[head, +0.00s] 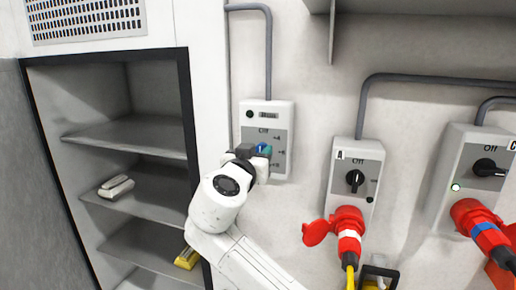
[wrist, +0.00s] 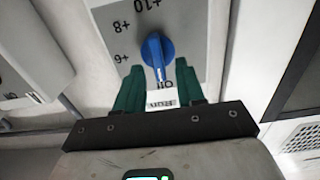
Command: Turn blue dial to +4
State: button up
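The blue dial (wrist: 157,48) is on a grey panel (wrist: 195,25), which looks upside down in the wrist view. Its narrow handle points roughly toward the printed "Off", with plus-numbers along the left side. In the head view the blue dial (head: 264,149) shows on the left wall box (head: 283,107), partly hidden by my gripper (head: 253,160). In the wrist view my gripper (wrist: 160,68) is open. Its two green fingers are on either side of the dial's near end, with gaps visible. Whether they reach the dial's depth I cannot tell.
Box A (head: 343,152) with a black switch and red plug (head: 347,222) is to the right. Another switch box (head: 457,150) with a plug is farther right. An open shelf unit (head: 122,135) stands left. Grey conduits run up the wall.

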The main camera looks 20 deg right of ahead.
jog(key=shift+w+d, duration=0.15)
jog(key=shift+w, duration=0.05)
grip_shut()
dwell(0.3)
